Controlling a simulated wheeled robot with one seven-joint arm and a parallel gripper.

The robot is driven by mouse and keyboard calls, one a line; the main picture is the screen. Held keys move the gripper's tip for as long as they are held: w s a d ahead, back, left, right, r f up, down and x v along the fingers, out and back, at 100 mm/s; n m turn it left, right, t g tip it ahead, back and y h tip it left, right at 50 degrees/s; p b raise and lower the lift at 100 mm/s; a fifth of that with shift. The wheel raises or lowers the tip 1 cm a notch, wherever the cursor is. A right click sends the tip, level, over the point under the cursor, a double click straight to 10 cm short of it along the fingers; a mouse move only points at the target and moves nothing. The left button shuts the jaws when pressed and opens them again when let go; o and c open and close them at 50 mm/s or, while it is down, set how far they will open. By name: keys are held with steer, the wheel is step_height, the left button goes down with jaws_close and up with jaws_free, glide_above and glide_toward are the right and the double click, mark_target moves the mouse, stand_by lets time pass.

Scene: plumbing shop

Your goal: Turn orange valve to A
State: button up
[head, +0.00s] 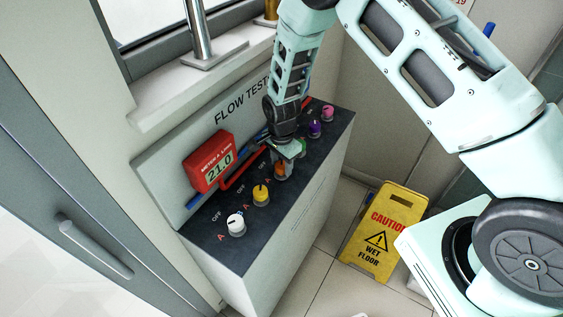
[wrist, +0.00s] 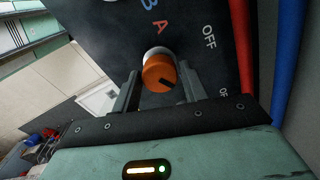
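The orange valve (wrist: 157,72) is a round knob with a dark mark on its face, toward the lower right in the wrist view. The letter A (wrist: 161,25) is printed above it there, B (wrist: 147,4) lies beyond, and OFF (wrist: 209,37) is to the upper right. My gripper (wrist: 160,80) has one finger on each side of the knob. The fingers look spread, with a small gap at the left; contact at the right is unclear. In the head view the orange valve (head: 280,171) sits mid-row, partly under my gripper (head: 286,150).
White (head: 236,224) and yellow (head: 261,194) knobs stand nearer on the dark panel; purple (head: 314,129) and pink (head: 328,113) ones are farther along. A yellow wet-floor sign (head: 383,232) stands right.

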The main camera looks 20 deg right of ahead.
steer(key=c, duration=0.5)
steer(key=shift+n+b, duration=0.3)
steer(key=shift+b, duration=0.05)
steer(key=shift+f+n+b, duration=0.1)
steer(key=shift+n+b, duration=0.4)
steer(key=shift+n, duration=0.1)
steer(key=n+b, duration=0.2)
steer(key=n, duration=0.1)
steer(key=n+b, duration=0.3)
steer(key=n, duration=0.3)
steer(key=shift+n, duration=0.4)
steer(key=n+b, duration=0.2)
steer(key=n, duration=1)
steer(key=shift+b, duration=0.3)
steer(key=shift+n, duration=0.3)
